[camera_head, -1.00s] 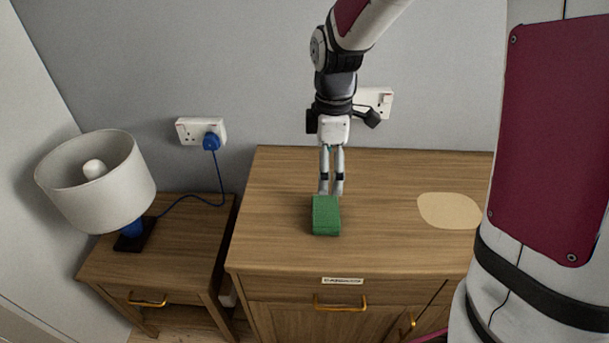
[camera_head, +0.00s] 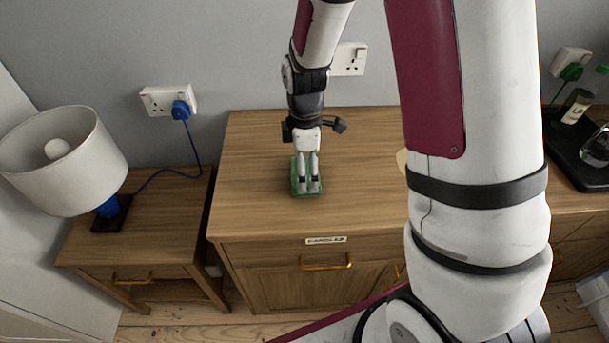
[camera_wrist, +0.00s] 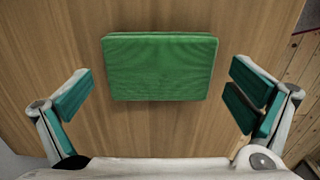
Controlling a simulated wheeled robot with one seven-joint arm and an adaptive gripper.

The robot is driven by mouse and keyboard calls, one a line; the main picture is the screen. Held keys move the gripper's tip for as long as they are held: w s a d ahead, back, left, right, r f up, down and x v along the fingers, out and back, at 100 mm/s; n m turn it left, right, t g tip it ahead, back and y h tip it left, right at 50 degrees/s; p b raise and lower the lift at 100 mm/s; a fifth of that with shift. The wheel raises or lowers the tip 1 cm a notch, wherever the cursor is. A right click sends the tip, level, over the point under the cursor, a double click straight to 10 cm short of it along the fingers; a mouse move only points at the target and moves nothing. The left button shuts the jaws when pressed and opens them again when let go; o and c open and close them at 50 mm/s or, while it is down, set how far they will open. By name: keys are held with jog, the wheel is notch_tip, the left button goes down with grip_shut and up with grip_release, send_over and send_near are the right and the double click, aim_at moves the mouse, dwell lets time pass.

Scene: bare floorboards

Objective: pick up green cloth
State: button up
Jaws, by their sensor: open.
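The green cloth (camera_head: 297,177) is a folded rectangular block lying flat on the wooden cabinet top. In the head view my gripper (camera_head: 310,188) points down over it and hides part of it. In the wrist view the whole cloth (camera_wrist: 160,67) shows between and ahead of the fingers. My gripper (camera_wrist: 165,100) is open there, its teal finger pads spread wide on either side of the cloth. The pads appear apart from the cloth, with bare wood on both sides. Nothing is held.
The wooden cabinet (camera_head: 360,135) has clear top around the cloth. A lamp (camera_head: 60,160) stands on a lower side table (camera_head: 160,225) at left. Wall sockets (camera_head: 350,60) are behind. A black tray (camera_head: 580,150) with glassware is at far right.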

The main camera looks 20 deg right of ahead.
jog(key=shift+f, duration=0.8)
jog(key=shift+c, duration=0.6)
jog(key=c, duration=0.8)
jog(key=shift+r, duration=0.9)
jog(key=shift+s+r, duration=0.15)
jog(key=shift+r, duration=0.4)
jog(key=shift+s+r, duration=0.15)
jog(key=shift+r, duration=0.35)
jog(key=s, duration=0.8)
jog(key=s+r+p, duration=0.1)
jog(key=s, duration=0.4)
jog(key=shift+a, duration=0.4)
jog(key=shift+s+r+p, duration=0.1)
jog(key=shift+r+p, duration=0.05)
jog(key=shift+p, duration=0.7)
